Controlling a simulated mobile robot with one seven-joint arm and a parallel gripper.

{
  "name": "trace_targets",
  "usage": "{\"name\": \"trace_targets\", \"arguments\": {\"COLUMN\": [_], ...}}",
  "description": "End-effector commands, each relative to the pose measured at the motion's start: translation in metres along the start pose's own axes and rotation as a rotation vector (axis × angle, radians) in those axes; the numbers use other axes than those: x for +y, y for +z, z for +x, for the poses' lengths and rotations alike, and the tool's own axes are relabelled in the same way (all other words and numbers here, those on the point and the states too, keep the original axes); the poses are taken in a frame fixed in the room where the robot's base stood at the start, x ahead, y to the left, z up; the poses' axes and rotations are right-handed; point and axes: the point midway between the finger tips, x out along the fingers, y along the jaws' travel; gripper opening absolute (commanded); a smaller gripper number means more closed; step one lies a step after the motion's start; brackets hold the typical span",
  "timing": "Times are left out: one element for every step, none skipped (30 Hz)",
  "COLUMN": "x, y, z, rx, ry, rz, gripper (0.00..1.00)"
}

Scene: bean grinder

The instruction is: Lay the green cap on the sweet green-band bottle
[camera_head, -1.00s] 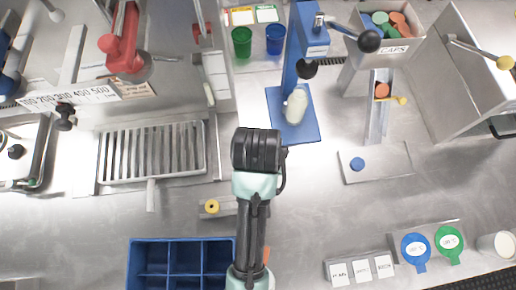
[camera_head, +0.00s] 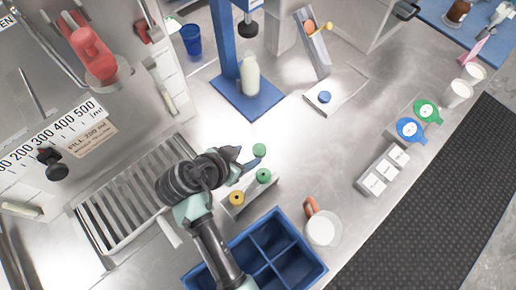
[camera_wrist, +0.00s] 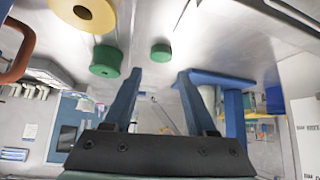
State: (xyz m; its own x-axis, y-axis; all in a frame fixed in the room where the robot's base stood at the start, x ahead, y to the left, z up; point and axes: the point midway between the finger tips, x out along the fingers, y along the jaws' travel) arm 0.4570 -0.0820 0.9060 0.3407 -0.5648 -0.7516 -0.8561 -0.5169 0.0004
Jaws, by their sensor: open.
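A small green cap (camera_head: 259,150) lies on the metal counter just beyond my gripper (camera_head: 247,158). In the wrist view the green cap (camera_wrist: 160,51) is ahead of the two open fingertips (camera_wrist: 160,73), between them and apart from both. My gripper is open and empty, low over the counter. A pale bottle (camera_head: 248,76) stands on the blue press base (camera_head: 265,104); I cannot make out a green band on it.
A metal block beside the gripper carries a green knob-like piece (camera_head: 263,175) and a yellow ring (camera_head: 237,198). A blue divided crate (camera_head: 315,268) and a white cup (camera_head: 322,230) stand in front. A blue cap (camera_head: 324,97) lies on a plate.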

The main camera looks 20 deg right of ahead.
Motion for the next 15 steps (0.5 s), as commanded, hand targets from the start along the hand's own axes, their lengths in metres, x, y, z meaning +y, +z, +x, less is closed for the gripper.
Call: {"name": "trace_targets", "arguments": {"x": [0.000, 0.000, 0.000, 0.000, 0.000, 0.000, -0.001, -0.001, -0.001, -0.001, -0.001, -0.001, -0.001, -0.001, -0.001], "y": [0.000, 0.000, 0.000, 0.000, 0.000, 0.000, 0.000, 0.000, 0.000, 0.001, 0.001, 0.001, 0.001, 0.002, 0.002], "z": [0.008, 0.011, 0.014, 0.016, 0.018, 0.019, 0.021, 0.023, 0.026, 0.030, 0.034, 0.040, 0.044, 0.048, 0.054], "rx": [-0.001, -0.001, -0.001, -0.001, -0.001, -0.001, -0.001, -0.002, -0.002, -0.002, -0.002, -0.003, -0.003, -0.003, -0.003], "ry": [0.002, 0.002, 0.001, 0.000, 0.000, -0.001, -0.001, -0.001, 0.000, 0.000, 0.001, 0.001, 0.002, 0.002, 0.002], "rz": [0.001, 0.001, 0.000, 0.000, 0.000, 0.000, 0.000, -0.001, -0.001, -0.001, -0.001, 0.000, 0.000, 0.000, 0.000], "gripper": [0.57, 0.57, 0.57, 0.57, 0.57, 0.57, 0.57, 0.57, 0.57, 0.57, 0.57, 0.57, 0.57, 0.57, 0.57]}}
